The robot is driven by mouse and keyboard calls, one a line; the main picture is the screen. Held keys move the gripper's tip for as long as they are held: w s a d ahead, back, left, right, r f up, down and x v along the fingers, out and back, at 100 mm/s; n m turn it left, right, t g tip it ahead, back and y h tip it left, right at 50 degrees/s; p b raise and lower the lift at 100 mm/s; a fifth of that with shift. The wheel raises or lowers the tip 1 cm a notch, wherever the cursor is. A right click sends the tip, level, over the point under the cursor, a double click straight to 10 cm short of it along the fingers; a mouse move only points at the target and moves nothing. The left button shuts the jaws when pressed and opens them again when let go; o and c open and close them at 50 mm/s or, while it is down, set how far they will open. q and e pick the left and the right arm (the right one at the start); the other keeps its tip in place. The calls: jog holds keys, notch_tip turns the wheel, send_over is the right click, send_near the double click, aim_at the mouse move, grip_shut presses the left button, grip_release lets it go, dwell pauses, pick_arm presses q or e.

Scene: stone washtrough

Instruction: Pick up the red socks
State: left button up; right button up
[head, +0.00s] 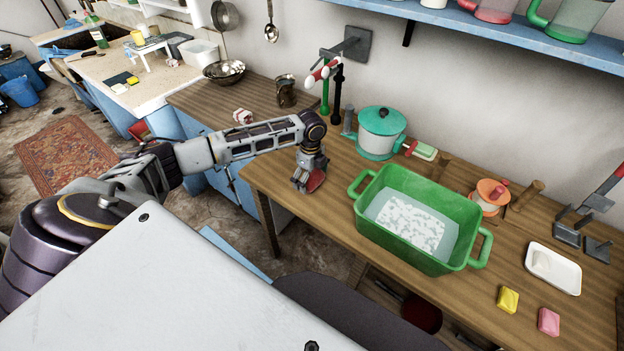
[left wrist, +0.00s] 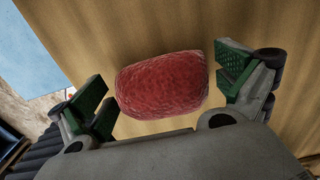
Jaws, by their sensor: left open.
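The red socks (left wrist: 162,85) show in the left wrist view as one rounded, rough-textured red bundle on the wooden worktop. In the head view only a small red part (head: 315,181) shows beneath my gripper. My left gripper (head: 309,186) points down over the bundle near the worktop's left front edge. In the left wrist view its green-padded fingers (left wrist: 165,88) stand apart, one on each side of the bundle. Gaps show between the bundle and both pads. My right gripper is not in view.
A green tub (head: 385,178) with foamy water stands right of my gripper. A teal pot (head: 376,155) stands behind it. A white dish (head: 553,268), a yellow block (head: 508,299) and a pink block (head: 548,321) lie at the right. Bare wood surrounds the bundle.

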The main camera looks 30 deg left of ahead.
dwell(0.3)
pick_arm(q)
jog(key=c, duration=1.1)
jog(key=shift+r, duration=5)
